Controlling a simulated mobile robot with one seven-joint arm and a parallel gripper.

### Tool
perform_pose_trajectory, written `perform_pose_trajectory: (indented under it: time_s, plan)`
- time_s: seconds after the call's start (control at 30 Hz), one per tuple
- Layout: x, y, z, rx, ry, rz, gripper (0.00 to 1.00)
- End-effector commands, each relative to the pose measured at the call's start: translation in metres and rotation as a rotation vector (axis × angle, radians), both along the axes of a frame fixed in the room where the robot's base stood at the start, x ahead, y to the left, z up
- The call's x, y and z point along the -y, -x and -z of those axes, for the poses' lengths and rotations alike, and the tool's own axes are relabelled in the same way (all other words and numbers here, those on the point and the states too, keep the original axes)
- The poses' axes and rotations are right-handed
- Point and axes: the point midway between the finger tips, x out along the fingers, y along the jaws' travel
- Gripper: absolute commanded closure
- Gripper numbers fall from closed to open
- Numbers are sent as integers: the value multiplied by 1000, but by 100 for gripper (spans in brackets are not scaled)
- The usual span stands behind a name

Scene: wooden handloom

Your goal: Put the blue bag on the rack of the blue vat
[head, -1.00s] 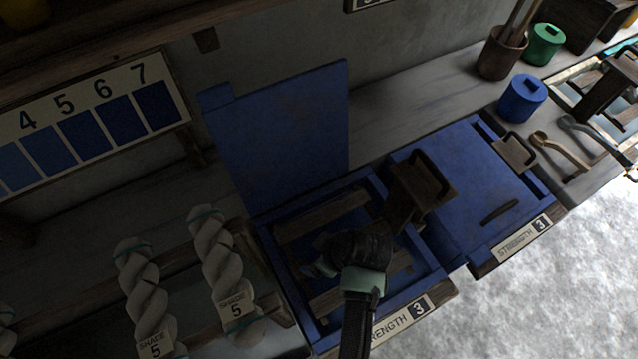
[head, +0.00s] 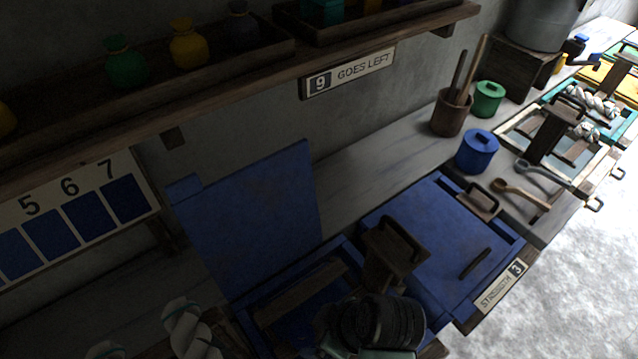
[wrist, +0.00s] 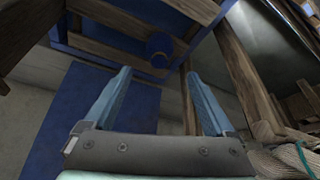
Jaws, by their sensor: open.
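The open blue vat (head: 428,308) stands at the lower middle of the head view, its blue lid (head: 250,215) raised behind it. Wooden slats of its rack (head: 300,292) cross the opening. In the wrist view, a small round blue thing with a tied neck, apparently the blue bag (wrist: 159,45), rests on or against the rack slats (wrist: 115,52). My gripper (wrist: 157,76) is open and empty, its two fingers apart and pointing toward the bag without touching it. In the head view my wrist covers part of the vat and hides the bag and fingertips.
A closed blue vat (head: 425,235) with handles stands to the right. A blue pot (head: 477,152), a green pot (head: 488,98) and a tool cup (head: 450,113) stand behind. A shelf (head: 250,75) with bags overhangs the left. Pale skeins (head: 187,325) hang at lower left.

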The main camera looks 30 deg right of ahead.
Motion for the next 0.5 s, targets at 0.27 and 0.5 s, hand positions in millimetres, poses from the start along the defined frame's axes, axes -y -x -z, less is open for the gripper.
perform_pose_trajectory:
  time_s: [0.27, 0.5]
  plan:
    - [1, 2, -5, 0, 0, 0, 11]
    - [29, -51, -54, 163, 147, 74, 11]
